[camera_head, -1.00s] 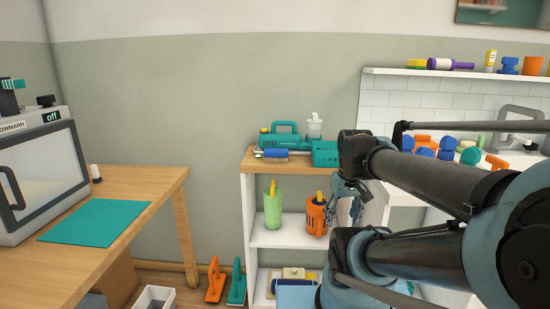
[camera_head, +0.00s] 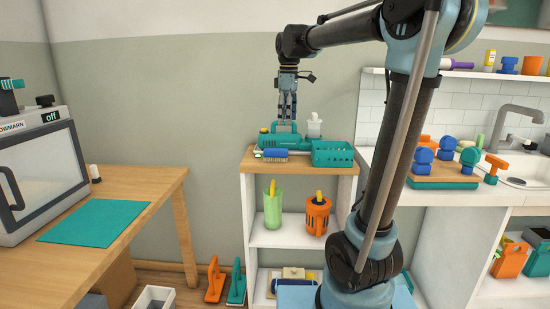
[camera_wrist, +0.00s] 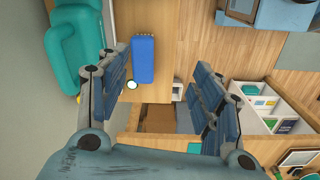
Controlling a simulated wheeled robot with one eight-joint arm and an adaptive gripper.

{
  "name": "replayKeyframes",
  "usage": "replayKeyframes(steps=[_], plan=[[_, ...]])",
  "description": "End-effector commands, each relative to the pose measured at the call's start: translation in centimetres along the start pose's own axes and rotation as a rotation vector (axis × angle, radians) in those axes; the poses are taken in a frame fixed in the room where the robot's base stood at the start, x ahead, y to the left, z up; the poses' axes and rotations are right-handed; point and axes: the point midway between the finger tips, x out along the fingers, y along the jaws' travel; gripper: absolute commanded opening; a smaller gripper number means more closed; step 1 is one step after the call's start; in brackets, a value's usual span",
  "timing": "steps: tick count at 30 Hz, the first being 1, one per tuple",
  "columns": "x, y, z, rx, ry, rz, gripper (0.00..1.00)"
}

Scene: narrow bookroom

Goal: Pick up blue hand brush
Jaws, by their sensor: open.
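The blue hand brush (camera_head: 271,153) lies on the wooden top of a small white shelf unit, in front of a teal tool case. In the wrist view the brush (camera_wrist: 144,59) shows as a blue block with pale bristles along one end, between my fingers and farther out. My gripper (camera_head: 287,116) points down above the shelf top, over the back part near the teal case, higher than the brush. In the wrist view my gripper (camera_wrist: 163,95) has its fingers spread wide and empty.
The teal case (camera_head: 288,138), a teal basket (camera_head: 333,154) and a white dispenser bottle (camera_head: 314,127) crowd the shelf top (camera_head: 250,163) around the brush. A wooden table (camera_head: 140,184) stands left. A sink counter with blue and orange items is right.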

Motion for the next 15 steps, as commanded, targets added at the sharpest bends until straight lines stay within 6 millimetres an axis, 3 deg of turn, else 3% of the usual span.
replayKeyframes(steps=[3,6,11,15], plan=[[-1.2,1.5,-2.9,-0.103,-0.007,-0.012,0.6],[-1.6,2.2,-4.4,-0.163,-0.01,-0.019,0.6],[-1.7,2.7,-5.6,-0.206,-0.013,-0.024,0.6],[-0.1,2.7,-5.6,-0.21,-0.013,-0.024,0.6]])
